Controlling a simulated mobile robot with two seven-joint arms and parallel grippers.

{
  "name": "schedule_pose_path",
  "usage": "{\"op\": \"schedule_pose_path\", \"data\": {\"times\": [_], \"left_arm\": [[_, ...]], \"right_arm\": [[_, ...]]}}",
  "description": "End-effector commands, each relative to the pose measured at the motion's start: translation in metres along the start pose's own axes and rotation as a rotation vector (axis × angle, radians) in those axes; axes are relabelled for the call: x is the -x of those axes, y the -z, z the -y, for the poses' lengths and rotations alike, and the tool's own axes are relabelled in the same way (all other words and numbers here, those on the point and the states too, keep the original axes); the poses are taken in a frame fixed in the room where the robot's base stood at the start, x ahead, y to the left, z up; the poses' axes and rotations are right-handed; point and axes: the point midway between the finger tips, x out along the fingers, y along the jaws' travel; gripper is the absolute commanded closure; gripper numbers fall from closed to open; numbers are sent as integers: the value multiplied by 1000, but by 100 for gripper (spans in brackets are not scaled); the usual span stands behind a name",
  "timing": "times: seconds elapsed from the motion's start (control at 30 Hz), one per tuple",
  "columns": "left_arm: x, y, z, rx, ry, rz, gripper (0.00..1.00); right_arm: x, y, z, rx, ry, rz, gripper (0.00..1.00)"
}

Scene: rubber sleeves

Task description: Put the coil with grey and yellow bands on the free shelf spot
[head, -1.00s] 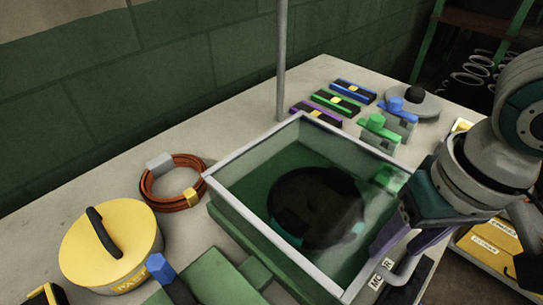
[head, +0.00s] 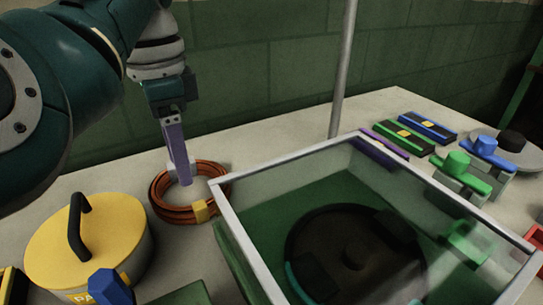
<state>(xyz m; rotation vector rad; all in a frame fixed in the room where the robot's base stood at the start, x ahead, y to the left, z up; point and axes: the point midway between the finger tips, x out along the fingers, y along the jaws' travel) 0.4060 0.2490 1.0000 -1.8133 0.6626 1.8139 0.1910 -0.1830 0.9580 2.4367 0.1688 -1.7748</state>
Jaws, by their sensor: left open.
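The coil (head: 167,213) of orange-brown cable lies flat on the table, left of the glass-topped box. Its yellow band (head: 201,210) faces the front right. My left gripper (head: 182,178) points down at the coil's back part, where the grey band (head: 172,172) is partly hidden behind its purple fingers. The gripper is open; the fingers overlap in this view, and I cannot tell whether they touch the band. My right gripper and the shelf spot are out of view.
A yellow-lidded tin (head: 118,232) with a black handle stands left of the coil. The glass-topped box (head: 222,212) is close on its right. A metal pole (head: 345,70) stands behind the box. Coloured bars and clamps (head: 430,130) lie at the back right.

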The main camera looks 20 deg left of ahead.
Motion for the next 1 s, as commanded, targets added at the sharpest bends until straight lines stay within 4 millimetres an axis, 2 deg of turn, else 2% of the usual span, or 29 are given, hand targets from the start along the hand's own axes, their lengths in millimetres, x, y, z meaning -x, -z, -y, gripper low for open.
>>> {"op": "schedule_pose_path", "data": {"times": [0.03,0.3,0.47,0.73,0.83,1.0], "left_arm": [[-10,1,0,-3,-2,-1,43],[-45,2,-1,-6,-5,0,43],[-58,2,-1,-5,-4,0,43],[-99,9,-1,-4,-4,0,43],[-106,9,-1,-3,-3,0,43],[-107,9,-1,-3,-2,-1,43]], "right_arm": [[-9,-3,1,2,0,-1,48],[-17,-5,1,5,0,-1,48],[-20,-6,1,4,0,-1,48],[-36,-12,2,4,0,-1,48],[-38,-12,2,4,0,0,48],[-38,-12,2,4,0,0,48]]}}
